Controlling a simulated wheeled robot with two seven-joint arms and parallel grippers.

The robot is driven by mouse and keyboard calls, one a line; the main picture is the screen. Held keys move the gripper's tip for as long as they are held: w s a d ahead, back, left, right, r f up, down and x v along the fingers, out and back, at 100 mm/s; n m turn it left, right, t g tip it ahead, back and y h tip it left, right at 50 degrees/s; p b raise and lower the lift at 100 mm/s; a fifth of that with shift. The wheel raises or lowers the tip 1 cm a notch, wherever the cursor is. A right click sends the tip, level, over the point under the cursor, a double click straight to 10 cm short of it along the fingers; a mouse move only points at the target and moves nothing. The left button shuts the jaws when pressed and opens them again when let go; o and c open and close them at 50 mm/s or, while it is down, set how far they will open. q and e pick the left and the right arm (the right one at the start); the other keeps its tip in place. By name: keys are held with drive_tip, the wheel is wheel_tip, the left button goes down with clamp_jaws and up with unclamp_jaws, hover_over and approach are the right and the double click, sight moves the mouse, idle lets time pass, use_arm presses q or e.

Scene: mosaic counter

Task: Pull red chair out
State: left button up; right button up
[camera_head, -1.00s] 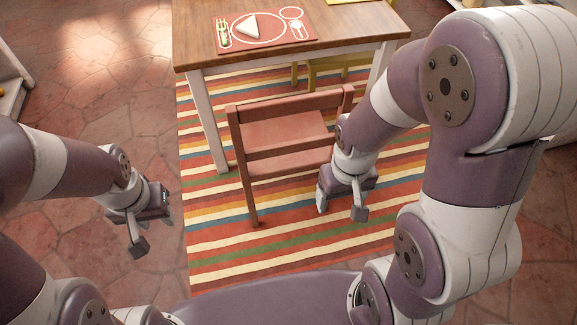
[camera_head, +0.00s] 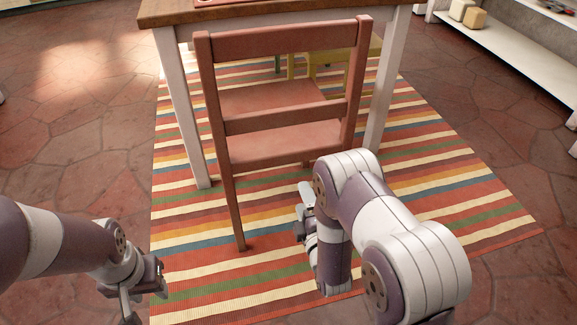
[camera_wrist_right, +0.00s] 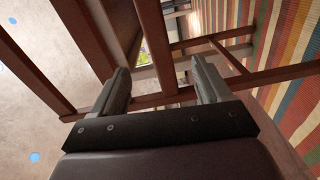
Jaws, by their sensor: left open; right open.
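The red chair (camera_head: 285,115) stands on the striped rug with its slatted back toward me and its seat at the table's near edge. My right gripper (camera_head: 303,212) is low beside the chair's right side, partly hidden by my own arm. In the right wrist view my right gripper (camera_wrist_right: 161,82) is open, with reddish-brown chair bars (camera_wrist_right: 155,99) beyond and between its fingers; I cannot tell whether they touch. My left gripper (camera_head: 146,292) is open and empty at the lower left, apart from the chair.
The wooden table (camera_head: 160,12) with white legs stands behind the chair. A yellow chair (camera_head: 345,70) is under its far side. The striped rug (camera_head: 440,180) covers the floor. A white shelf (camera_head: 510,50) stands at right. Tiled floor at left is clear.

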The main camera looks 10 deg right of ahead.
sight(289, 159)
drive_tip(key=shift+n, duration=0.4)
drive_tip(key=w+b, duration=0.1)
drive_tip(key=w, duration=0.4)
drive_tip(key=w+b, duration=0.2)
drive_tip(key=w, duration=0.3)
drive_tip(key=w+b, duration=0.2)
drive_tip(key=w, duration=0.4)
drive_tip(key=shift+w+a+r, duration=0.1)
drive_tip(key=shift+a+r, duration=0.1)
drive_tip(key=shift+a, duration=0.05)
clamp_jaws()
drive_tip(key=shift+r, duration=0.15)
